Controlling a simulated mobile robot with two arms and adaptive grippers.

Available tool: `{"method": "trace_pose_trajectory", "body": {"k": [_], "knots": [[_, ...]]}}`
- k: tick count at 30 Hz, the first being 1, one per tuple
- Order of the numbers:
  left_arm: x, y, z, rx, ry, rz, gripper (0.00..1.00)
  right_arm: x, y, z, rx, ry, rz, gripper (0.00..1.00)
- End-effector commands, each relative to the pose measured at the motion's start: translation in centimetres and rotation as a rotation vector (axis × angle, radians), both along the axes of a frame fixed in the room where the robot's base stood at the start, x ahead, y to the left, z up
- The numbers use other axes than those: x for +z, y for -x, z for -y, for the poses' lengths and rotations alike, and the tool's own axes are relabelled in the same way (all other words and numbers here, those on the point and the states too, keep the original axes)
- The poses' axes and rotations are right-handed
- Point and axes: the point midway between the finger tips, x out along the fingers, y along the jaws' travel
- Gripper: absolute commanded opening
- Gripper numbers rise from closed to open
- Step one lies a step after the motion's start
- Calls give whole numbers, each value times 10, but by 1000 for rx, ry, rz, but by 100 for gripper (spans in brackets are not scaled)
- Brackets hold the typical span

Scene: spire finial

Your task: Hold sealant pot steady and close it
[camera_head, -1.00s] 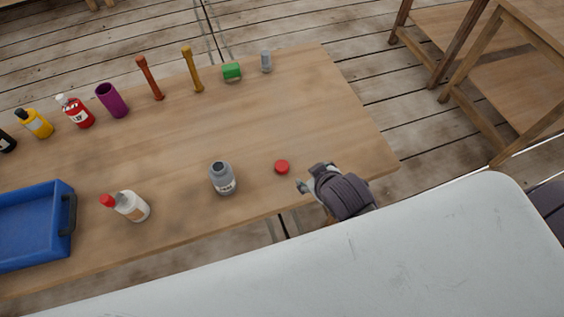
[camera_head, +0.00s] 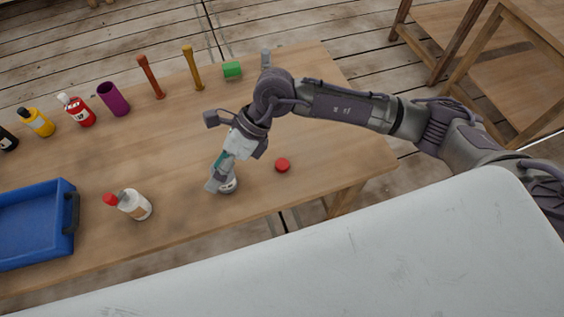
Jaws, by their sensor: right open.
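The sealant pot (camera_head: 229,187) is a small grey pot with a pale label, standing upright near the table's front edge. My right gripper (camera_head: 218,183) reaches down over it from above and hides its top and most of its left side. The right gripper is open, with its fingers at the pot; I cannot tell whether they touch it. A round red lid (camera_head: 282,165) lies on the table to the right of the pot, apart from it. My left gripper is not in view.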

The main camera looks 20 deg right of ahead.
Motion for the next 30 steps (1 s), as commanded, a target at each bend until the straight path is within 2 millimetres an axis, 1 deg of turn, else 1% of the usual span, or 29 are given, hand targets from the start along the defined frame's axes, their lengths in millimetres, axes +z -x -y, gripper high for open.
{"method": "trace_pose_trajectory", "body": {"k": [1,2,3,6,9,12,20,22,26,30], "knots": [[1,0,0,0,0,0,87,-12,-16,32,27,159,63,69],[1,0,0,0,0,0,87,-19,-24,51,40,250,90,69],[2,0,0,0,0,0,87,-24,-34,74,51,358,123,69],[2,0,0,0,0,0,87,-28,-54,121,60,563,176,69],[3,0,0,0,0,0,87,-27,-64,148,58,675,200,69],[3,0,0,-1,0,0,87,-26,-67,157,57,714,207,69],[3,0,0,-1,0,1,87,-26,-67,156,58,713,206,69],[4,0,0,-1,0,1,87,-29,-67,156,58,712,204,69],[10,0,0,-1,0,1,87,-47,-65,156,59,711,200,69],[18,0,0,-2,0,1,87,-75,-65,156,60,712,199,69]]}}
